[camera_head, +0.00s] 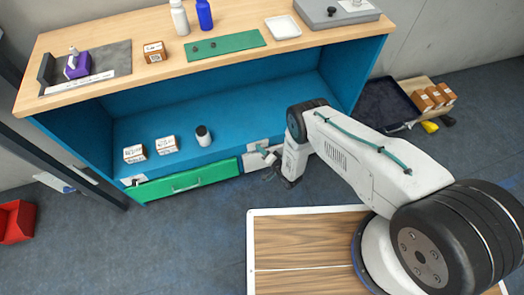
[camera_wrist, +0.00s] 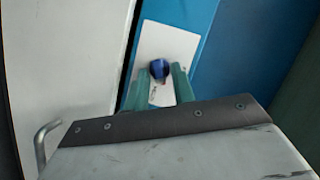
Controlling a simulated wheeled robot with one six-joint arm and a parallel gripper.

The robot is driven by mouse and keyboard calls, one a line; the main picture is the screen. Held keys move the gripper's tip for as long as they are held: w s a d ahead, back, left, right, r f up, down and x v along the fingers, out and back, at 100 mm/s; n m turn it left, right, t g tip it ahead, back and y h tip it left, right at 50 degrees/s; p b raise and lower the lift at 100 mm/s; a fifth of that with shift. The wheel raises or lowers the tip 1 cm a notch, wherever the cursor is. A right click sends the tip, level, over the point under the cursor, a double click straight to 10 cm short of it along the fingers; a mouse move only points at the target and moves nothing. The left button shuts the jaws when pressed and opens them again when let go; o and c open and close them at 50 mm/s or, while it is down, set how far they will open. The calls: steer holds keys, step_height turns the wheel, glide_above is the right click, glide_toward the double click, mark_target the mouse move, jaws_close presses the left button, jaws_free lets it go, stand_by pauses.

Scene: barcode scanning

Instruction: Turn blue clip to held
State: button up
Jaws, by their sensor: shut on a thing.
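The blue clip (camera_wrist: 159,69) is a small dark-blue knob on a white plate (camera_wrist: 168,38), fixed to a blue panel in the wrist view. My gripper (camera_wrist: 160,76) has its two green fingers on either side of the clip and is shut on it. The fingers hide the clip's lower sides, and I cannot read its turn position. In the head view, my arm reaches down to the front right of the blue cabinet, where a white plate (camera_head: 253,162) shows; the clip itself is too small to make out there.
A green drawer (camera_head: 180,183) with a handle is left of my gripper. The wooden top (camera_head: 120,28) holds bottles, a green mat (camera_head: 225,45) and a purple scanner (camera_head: 77,65).

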steer(key=shift+f+m+y, duration=0.2)
steer(key=shift+m+y, duration=0.3)
steer(key=shift+m, duration=0.5)
steer(key=o, duration=0.7)
steer(key=shift+c, duration=0.2)
steer(key=shift+d, duration=0.1)
steer(key=f+v, duration=0.1)
steer(key=v, duration=0.6)
steer(key=shift+s+d+r, duration=0.2)
steer(key=shift+s+r, duration=0.2)
steer(key=shift+r, duration=0.1)
